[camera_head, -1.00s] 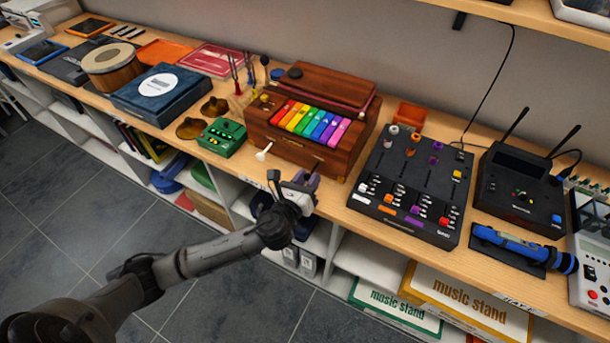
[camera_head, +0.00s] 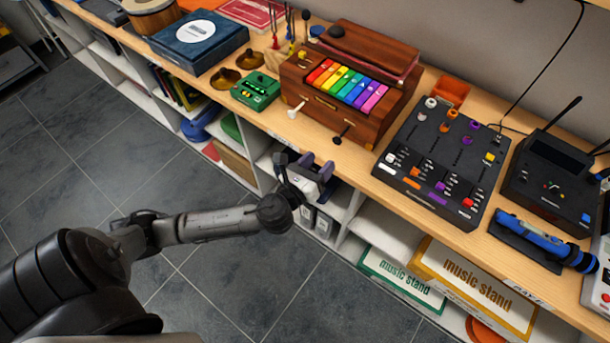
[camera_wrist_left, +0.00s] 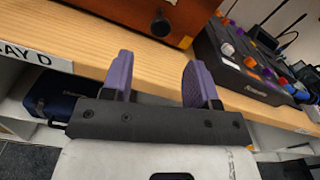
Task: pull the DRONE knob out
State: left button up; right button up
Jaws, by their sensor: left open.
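A wooden instrument box (camera_head: 350,85) with rainbow keys stands on the bench. Two knobs stick out of its front: a pale one (camera_head: 296,108) at the left and a dark one (camera_head: 342,133) at the right. I cannot read a DRONE label on either. The dark knob also shows at the top of the left wrist view (camera_wrist_left: 161,26). My left gripper (camera_head: 317,167) has purple fingers and is open and empty, in front of the bench edge. In the left wrist view the open fingers (camera_wrist_left: 158,72) point toward the box front, with the dark knob ahead, apart from them. My right gripper is out of view.
A green box (camera_head: 256,91) lies left of the instrument. A black mixer (camera_head: 438,160) with colored knobs stands to its right. A wooden bench strip (camera_head: 330,160) is clear before the instrument. Shelves with boxed music stands (camera_head: 470,290) are below.

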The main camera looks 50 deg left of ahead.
pick_arm(q)
jog(key=shift+s+d, duration=0.2)
jog(key=shift+s, duration=1.25)
jog(key=shift+s+d, duration=0.2)
jog(key=shift+s, duration=1.2)
jog(key=s+a+f+n+g+y, duration=0.1)
jog(key=s+a+f+n+g, duration=0.2)
jog(key=n, duration=0.8)
jog(key=s+f+n+g+y, duration=0.1)
jog(key=f+n+g, duration=0.3)
jog(key=n, duration=0.8)
jog(key=s+d+f+n+g+h, duration=0.2)
jog(key=s+d+n+g+h, duration=0.15)
jog(key=s, duration=0.35)
jog(key=s+d+f+n+g+h, duration=0.25)
jog(key=s+d+g, duration=0.2)
jog(key=s, duration=0.25)
notch_tip(320, 180, up, 35)
jog(key=y+p, duration=0.1)
jog(key=p, duration=3.4)
jog(key=shift+s+t, duration=0.4)
jog(key=shift+s, duration=0.05)
